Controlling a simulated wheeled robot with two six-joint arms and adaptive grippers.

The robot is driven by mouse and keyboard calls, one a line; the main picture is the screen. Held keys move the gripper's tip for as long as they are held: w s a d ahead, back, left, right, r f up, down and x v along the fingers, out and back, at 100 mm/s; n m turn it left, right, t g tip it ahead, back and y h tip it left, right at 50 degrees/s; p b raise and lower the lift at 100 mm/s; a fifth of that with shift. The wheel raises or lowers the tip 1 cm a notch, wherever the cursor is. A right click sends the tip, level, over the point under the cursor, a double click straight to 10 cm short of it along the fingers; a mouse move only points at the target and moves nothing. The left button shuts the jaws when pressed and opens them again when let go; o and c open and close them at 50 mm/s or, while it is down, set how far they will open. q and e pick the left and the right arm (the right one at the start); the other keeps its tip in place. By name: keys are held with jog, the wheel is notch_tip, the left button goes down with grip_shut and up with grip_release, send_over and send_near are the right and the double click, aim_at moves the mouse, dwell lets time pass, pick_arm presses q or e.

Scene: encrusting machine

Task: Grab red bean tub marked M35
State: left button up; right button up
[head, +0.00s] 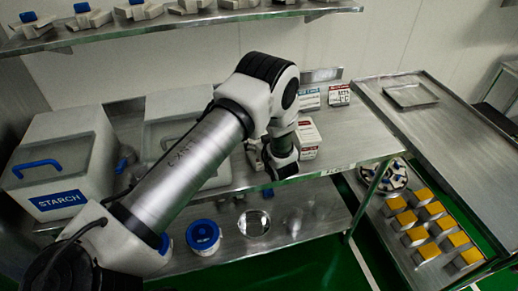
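My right gripper is not in view.
Small labelled blocks (310,98) stand behind the tub. A white bin marked STARCH (60,165) and another white bin (170,130) fill the shelf's left. Blue-lidded tubs (203,237) sit below. A steel table (440,125) at right has free room. Yellow-topped blocks (421,196) stand lower right.

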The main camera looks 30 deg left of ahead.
pick_arm(q)
jog(key=c, duration=0.4)
